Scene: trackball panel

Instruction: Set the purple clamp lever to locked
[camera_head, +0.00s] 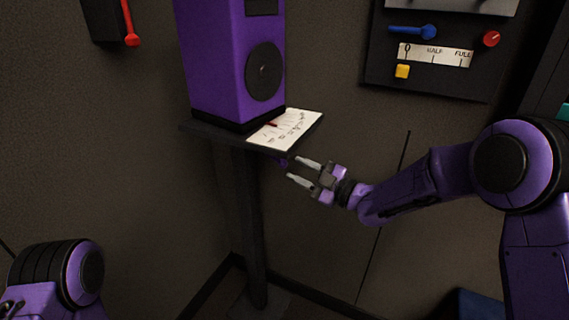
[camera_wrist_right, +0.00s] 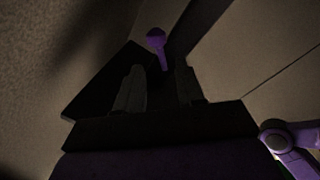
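The purple clamp lever (camera_head: 281,162) shows as a small purple piece under the front edge of the shelf, mostly hidden there. In the right wrist view its round knob and short stem (camera_wrist_right: 156,37) stand just beyond the fingertips, roughly between them. My right gripper (camera_head: 299,168) is open, its two pale fingers apart and pointing left toward the lever.
A dark shelf (camera_head: 198,130) on a post (camera_head: 252,220) bears a purple box (camera_head: 215,60) with a black dial (camera_head: 264,71) and a marked white card (camera_head: 290,132). A wall panel (camera_head: 440,85) with a blue lever (camera_head: 408,30) is at upper right. A red lever (camera_head: 131,38) hangs at upper left.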

